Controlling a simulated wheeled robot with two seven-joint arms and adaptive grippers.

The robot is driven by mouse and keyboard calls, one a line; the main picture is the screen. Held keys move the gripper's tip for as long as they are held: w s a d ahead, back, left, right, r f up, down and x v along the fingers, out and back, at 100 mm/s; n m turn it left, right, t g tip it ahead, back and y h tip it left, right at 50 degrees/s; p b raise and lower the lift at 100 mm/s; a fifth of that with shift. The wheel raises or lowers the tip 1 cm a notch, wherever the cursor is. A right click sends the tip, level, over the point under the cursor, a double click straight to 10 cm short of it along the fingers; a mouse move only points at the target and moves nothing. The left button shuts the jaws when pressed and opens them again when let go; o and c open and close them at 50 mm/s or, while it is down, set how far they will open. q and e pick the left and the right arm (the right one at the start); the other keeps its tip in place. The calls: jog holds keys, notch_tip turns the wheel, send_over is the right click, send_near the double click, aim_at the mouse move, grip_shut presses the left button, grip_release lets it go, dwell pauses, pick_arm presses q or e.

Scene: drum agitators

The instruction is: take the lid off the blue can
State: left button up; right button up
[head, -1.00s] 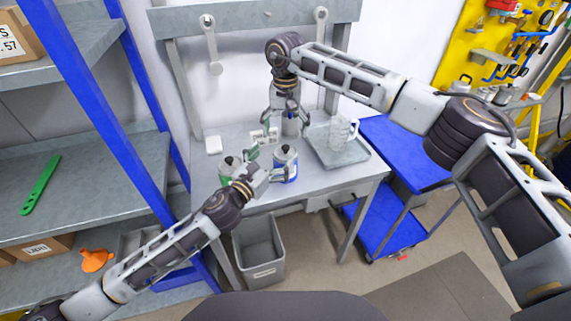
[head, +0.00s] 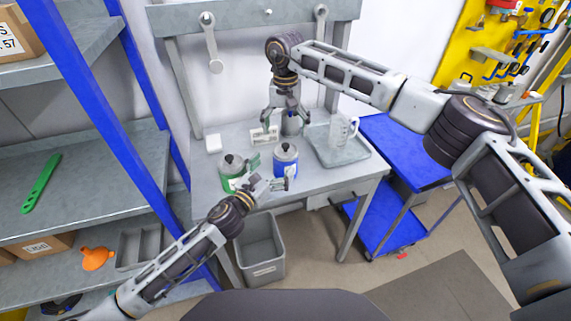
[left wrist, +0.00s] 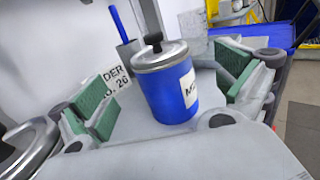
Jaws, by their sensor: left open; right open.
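The blue can (head: 286,170) stands upright on the grey workbench with its silver lid (head: 286,152) on, a black knob on top. In the left wrist view the blue can (left wrist: 172,97) and its lid (left wrist: 160,56) show between the fingers. My left gripper (head: 273,172) is open, in front and slightly left of the blue can, its green pads (left wrist: 165,90) on either side of the view. It does not hold the can. My right gripper (head: 284,128) is open, pointing down behind the blue can, near a grey holder (head: 292,123).
A green can (head: 232,182) with a silver lid stands left of the blue can. A small label card (head: 264,135) stands behind. A grey bin (head: 258,250) is below the bench.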

aim_at(279, 169)
pick_arm(q)
jog(key=shift+f, duration=1.65)
jog(key=shift+x, duration=3.7)
jog(key=shift+d, duration=0.1)
